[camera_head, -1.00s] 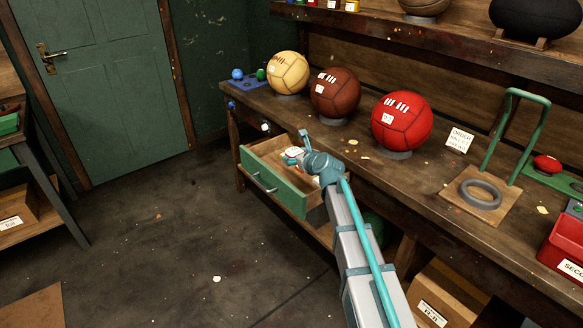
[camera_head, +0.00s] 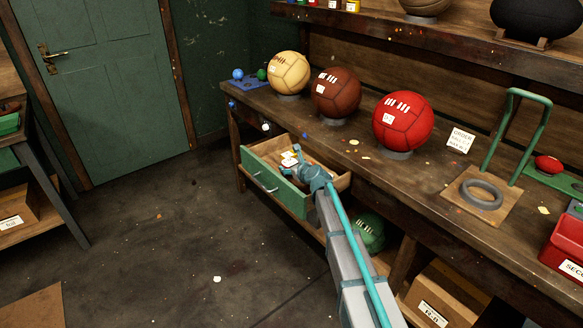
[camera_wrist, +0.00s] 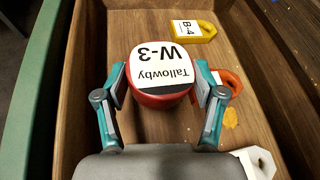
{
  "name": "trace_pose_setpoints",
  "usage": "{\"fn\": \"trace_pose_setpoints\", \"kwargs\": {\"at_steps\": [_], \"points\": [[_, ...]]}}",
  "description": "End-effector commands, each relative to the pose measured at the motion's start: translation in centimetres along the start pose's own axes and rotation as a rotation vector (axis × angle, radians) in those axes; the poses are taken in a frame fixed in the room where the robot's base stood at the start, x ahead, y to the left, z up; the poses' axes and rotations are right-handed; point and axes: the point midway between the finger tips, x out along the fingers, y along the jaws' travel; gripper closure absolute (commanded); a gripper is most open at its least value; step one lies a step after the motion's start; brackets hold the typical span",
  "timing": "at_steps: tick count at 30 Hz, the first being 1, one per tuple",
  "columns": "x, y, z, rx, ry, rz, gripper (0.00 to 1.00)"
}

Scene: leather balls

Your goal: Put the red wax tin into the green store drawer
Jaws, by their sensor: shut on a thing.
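The red wax tin (camera_wrist: 162,98) has a white lid label reading "Tallowby W-3". In the wrist view it sits between the two teal fingers of my gripper (camera_wrist: 160,84), which is shut on its sides. The green store drawer (camera_head: 270,187) is pulled out under the bench, with a green front and wooden inside. My gripper (camera_head: 297,160) reaches down into the open drawer with the tin. The drawer floor (camera_wrist: 120,24) shows around the tin; whether the tin touches it I cannot tell.
A yellow tag marked B-4 (camera_wrist: 193,31), a red-orange tag (camera_wrist: 232,82) and a white tag (camera_wrist: 256,160) lie in the drawer. On the bench above stand a cream ball (camera_head: 289,73), a brown ball (camera_head: 336,92) and a red ball (camera_head: 402,122).

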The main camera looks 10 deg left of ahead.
Motion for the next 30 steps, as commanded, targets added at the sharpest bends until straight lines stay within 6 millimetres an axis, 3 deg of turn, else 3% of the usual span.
{"fn": "trace_pose_setpoints", "kwargs": {"at_steps": [24, 25, 28, 30], "points": [[0.4, 0.2, -1.1, 0.000, -0.001, 0.000, 0.70], [0.5, 0.2, -1.1, 0.000, 0.000, 0.000, 0.26], [0.5, 0.2, -1.1, 0.000, 0.000, 0.000, 0.10], [0.5, 0.2, -1.1, 0.000, 0.000, 0.000, 0.06]]}}
